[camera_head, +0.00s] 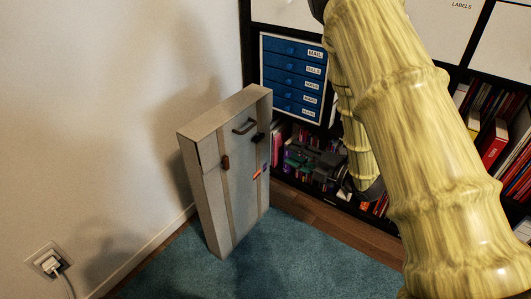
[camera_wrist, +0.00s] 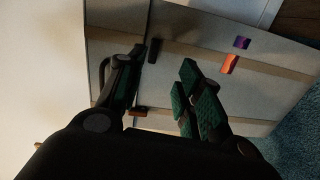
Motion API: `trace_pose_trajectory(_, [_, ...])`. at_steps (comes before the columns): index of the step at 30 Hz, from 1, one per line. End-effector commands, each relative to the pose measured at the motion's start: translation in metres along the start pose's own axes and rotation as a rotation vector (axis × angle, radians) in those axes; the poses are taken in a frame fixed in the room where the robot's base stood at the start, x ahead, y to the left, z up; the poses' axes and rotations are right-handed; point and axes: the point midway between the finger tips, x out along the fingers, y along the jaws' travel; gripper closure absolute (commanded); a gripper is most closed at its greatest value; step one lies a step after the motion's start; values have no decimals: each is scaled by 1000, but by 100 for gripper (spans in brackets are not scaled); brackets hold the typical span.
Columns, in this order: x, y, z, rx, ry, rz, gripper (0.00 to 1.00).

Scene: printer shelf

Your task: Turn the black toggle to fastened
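A grey upright case (camera_head: 240,195) with a dark handle (camera_head: 244,126) stands on the blue carpet. The black toggle (camera_head: 257,137) is on its front, near the upper right edge. In the wrist view the black toggle (camera_wrist: 154,51) is a small dark bar beside the dark seam, roughly along it. My gripper (camera_wrist: 162,60) is open in front of the case. The black toggle appears between its fingertips in the picture, nearer the left finger. I see no clear contact, and the depth gap is hard to judge. In the head view my arm hides the gripper.
A brown toggle (camera_head: 225,162), an orange piece (camera_head: 257,173) and a purple piece (camera_wrist: 242,42) are also on the case front. A shelf with blue drawers (camera_head: 292,77) and books (camera_head: 493,145) stands behind. A wall is at left; the carpet (camera_head: 300,250) in front is clear.

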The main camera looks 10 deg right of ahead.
Motion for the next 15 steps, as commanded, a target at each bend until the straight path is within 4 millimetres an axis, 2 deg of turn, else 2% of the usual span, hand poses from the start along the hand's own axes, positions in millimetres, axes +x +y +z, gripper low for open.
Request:
trace_pose_trajectory(1, [2, -4, 1, -25, 14, 14, 64])
trace_pose_trajectory(10, [7, 3, -1, -89, 54, 49, 64])
trace_pose_trajectory(15, [24, 3, -2, -89, 55, 49, 64])
